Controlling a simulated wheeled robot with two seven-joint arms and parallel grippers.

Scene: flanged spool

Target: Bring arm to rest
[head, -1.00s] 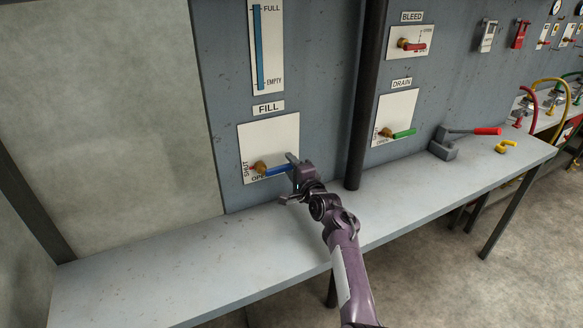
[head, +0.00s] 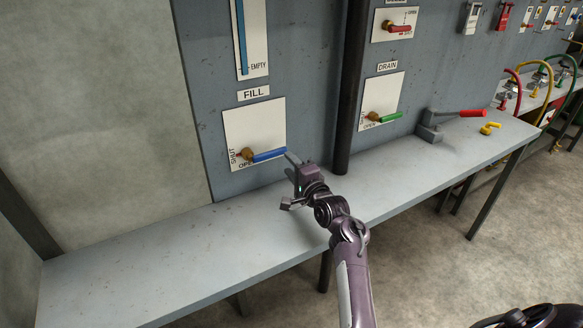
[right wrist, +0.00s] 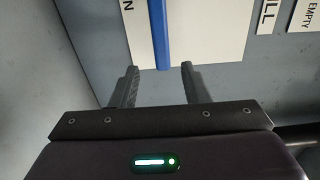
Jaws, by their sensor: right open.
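My right gripper (head: 289,164) is open and empty, just off the right end of the blue lever (head: 269,155) on the FILL panel (head: 255,122). The lever lies nearly level, pointing right from its brass valve. In the right wrist view, the two fingers (right wrist: 160,68) are spread apart. The blue lever (right wrist: 160,35) shows beyond the fingertips, between their lines, with a gap between. My left gripper is not in view.
A grey bench (head: 140,250) runs below the panels. A dark vertical pipe (head: 347,90) stands right of my gripper. The DRAIN panel has a green lever (head: 391,117). A red-handled grey tool (head: 432,128) and a yellow piece (head: 490,128) are on the bench's right part.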

